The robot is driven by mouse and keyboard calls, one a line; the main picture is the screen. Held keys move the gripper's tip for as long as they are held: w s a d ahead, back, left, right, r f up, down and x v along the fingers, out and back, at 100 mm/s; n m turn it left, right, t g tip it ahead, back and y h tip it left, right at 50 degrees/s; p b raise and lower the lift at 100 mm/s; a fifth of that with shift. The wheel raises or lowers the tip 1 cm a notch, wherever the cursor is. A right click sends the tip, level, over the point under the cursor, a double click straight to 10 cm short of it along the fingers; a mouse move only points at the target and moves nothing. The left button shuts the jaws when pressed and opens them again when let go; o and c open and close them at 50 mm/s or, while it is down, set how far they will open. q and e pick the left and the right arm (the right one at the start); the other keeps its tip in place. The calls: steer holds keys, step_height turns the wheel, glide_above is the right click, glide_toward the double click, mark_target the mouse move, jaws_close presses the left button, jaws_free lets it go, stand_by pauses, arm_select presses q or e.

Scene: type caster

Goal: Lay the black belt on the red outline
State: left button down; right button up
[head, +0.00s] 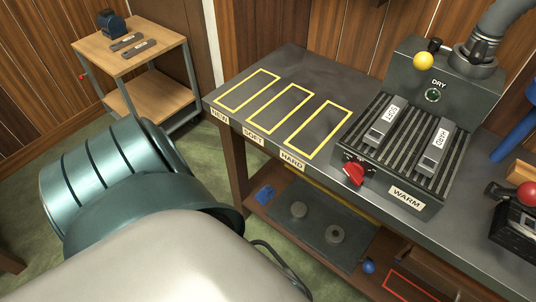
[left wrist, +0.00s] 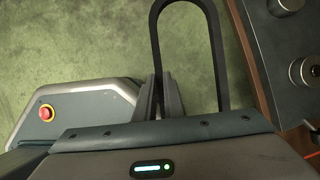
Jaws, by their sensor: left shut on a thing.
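The black belt (left wrist: 222,62) is a long closed loop in the left wrist view. My left gripper (left wrist: 160,92) is shut on one strand of it, and the loop extends beyond the fingers over the green floor. In the head view only a dark curved piece of the belt (head: 283,268) shows beside my arm, which hides the left gripper. The red outline (head: 387,279) lies on the lower shelf under the workbench, partly cut off by the bottom edge of the head view. My right gripper is in neither view.
The grey workbench (head: 310,70) stands above the lower shelf, with yellow outlines and a dryer (head: 432,95) on top. A dark plate with two round pegs (head: 318,232) lies on the shelf left of the outline. A blue knob (head: 369,266) stands between them.

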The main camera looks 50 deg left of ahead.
arm_select(q)
steer(key=shift+s+d+p, duration=0.25)
steer(key=shift+s+p, duration=0.3)
steer(key=shift+s, duration=0.6)
steer(key=shift+s+d+p, duration=0.25)
steer(key=shift+s+p, duration=0.25)
steer(key=shift+s, duration=0.6)
steer(key=shift+w, duration=0.1)
